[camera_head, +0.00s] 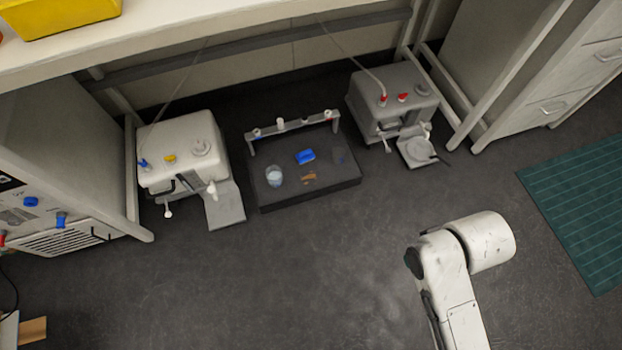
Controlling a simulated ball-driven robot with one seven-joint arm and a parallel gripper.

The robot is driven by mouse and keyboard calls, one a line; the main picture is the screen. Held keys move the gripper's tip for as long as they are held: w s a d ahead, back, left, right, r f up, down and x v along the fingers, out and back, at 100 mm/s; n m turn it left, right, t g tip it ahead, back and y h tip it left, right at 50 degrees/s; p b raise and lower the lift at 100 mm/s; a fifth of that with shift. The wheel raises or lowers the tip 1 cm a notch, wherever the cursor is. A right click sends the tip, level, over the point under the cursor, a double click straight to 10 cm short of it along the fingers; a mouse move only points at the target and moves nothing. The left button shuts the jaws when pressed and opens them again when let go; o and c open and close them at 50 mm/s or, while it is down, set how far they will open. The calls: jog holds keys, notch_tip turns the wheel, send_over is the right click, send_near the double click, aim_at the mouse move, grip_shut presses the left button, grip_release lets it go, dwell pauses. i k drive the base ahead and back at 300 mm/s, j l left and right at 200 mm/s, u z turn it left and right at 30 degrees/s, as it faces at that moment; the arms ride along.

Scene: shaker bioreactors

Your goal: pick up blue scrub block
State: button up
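The blue scrub block (306,156) lies on a low dark platform (290,196) on the floor, under the bench. A clear glass vessel (274,176) stands to its left and a small brown piece (308,177) lies just in front of it. A grey rack bar with several small fittings (292,126) stands behind it. Part of my white arm shows at the lower right, well apart from the platform. My gripper is not in view.
A white machine (181,148) stands left of the platform and a grey machine (391,101) right of it, each with a plate in front. Cabinets and bench legs flank both sides. A green mat (580,205) lies at right. The floor in front of the platform is clear.

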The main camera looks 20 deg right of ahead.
aim_at(305, 157)
jog(key=i+u, duration=0.2)
jog(key=i, duration=0.3)
jog(key=i+l+u, duration=0.15)
jog(key=i, duration=0.4)
jog(key=i+l+u, duration=0.2)
jog(key=i, duration=0.3)
